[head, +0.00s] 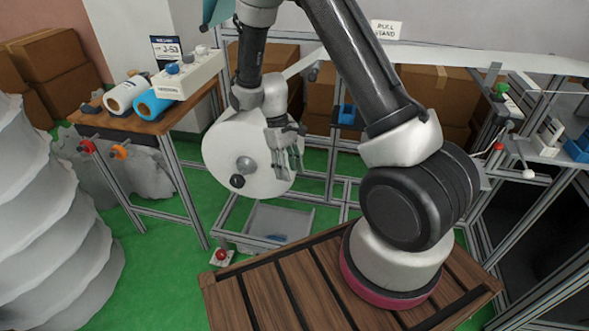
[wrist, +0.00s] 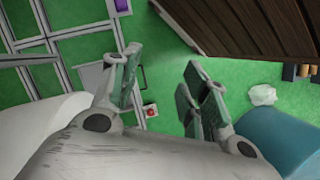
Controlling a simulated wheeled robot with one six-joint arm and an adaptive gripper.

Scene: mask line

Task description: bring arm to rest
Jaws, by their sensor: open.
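My gripper (head: 288,160) hangs in front of a large white roll in the head view, with its fingers pointing down. In the wrist view my gripper (wrist: 165,92) is open, its two fingers apart with nothing between them. Green floor shows through the gap. My arm reaches up from its base on the brown slatted deck (head: 268,292) and bends down to the gripper. The deck also shows at the upper right of the wrist view (wrist: 245,25).
A white roll (head: 222,150) hangs on the metal frame behind the gripper. A grey bin (head: 292,222) stands low beneath it. A wooden table (head: 150,122) at left holds blue and white rolls. A red button (head: 221,255) is on the floor. Boxes (head: 437,85) stand behind.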

